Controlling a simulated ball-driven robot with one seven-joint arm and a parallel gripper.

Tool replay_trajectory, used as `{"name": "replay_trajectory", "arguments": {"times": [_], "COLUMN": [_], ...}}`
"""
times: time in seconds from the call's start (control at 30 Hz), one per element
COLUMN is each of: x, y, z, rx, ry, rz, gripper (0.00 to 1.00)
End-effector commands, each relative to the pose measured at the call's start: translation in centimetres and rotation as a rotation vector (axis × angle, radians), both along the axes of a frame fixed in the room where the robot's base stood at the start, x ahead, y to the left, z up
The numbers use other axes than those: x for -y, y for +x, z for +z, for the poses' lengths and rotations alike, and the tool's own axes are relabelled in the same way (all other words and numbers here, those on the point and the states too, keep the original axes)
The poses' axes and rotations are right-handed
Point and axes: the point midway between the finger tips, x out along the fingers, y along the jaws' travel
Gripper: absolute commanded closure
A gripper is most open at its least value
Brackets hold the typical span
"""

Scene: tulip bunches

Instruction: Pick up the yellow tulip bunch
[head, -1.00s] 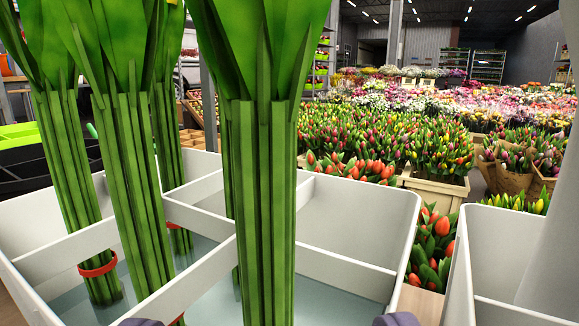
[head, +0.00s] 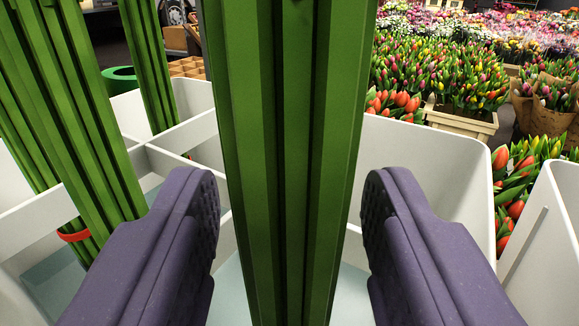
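A thick bunch of green tulip stems (head: 288,120) stands upright in the middle of the head view. Its flower heads are out of the frame, so I cannot see their colour. My gripper (head: 290,205) is open, with one purple finger on each side of these stems and a narrow gap showing at both sides. How far the fingers reach along the stems' depth is hard to tell. The bunch stands in a compartment of a white divided bin (head: 440,150). Its lower end runs out of the frame.
Other green bunches (head: 80,110) stand in compartments at the left, close to my left finger; one has a red band (head: 74,236). Another bunch (head: 150,65) stands farther back. A second white bin (head: 548,250) is at the right. Crates of tulips (head: 460,115) lie beyond.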

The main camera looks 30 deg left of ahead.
Motion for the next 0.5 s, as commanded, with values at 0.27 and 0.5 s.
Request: {"name": "replay_trajectory", "arguments": {"times": [0.27, 0.5], "x": [0.01, 0.02], "y": [0.0, 0.01], "z": [0.02, 0.98], "rx": [0.001, 0.001], "ry": [0.0, 0.0], "rz": [0.0, 0.0], "gripper": [1.0, 1.0]}}
